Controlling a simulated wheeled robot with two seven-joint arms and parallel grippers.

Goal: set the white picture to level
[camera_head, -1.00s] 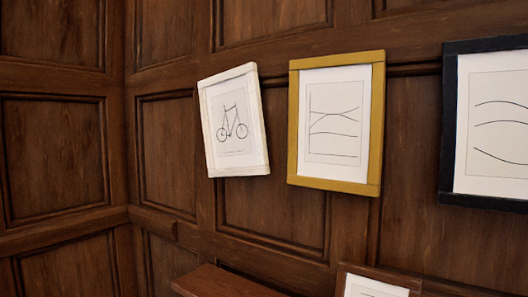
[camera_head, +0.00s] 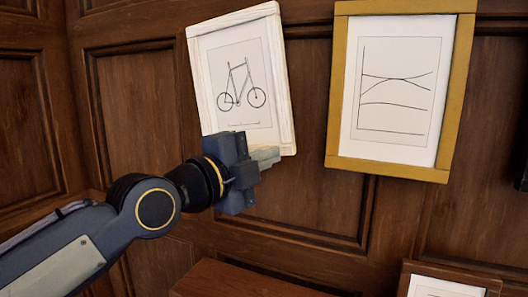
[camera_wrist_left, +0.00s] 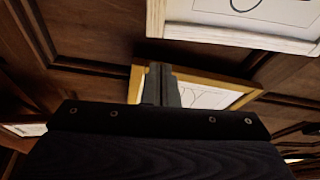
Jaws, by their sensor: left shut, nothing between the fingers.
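The white picture (camera_head: 288,90), a white frame around a bicycle drawing, hangs on the panelled wall in the head view. It is tilted: its top leans left and its top edge rises to the right. My left gripper (camera_head: 266,157) is shut and empty at the picture's lower edge, covering part of its bottom. I cannot tell whether the fingers touch the frame. In the left wrist view the white picture's lower edge (camera_wrist_left: 230,36) is above the shut fingers (camera_wrist_left: 162,82), with a gap in the picture between them. My right gripper is in neither view.
A yellow-framed picture (camera_head: 335,100) hangs just right of the white one. A brown-framed picture (camera_head: 450,274) is at lower right. A wooden ledge (camera_head: 235,283) juts out below. A dark frame edge shows at far right.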

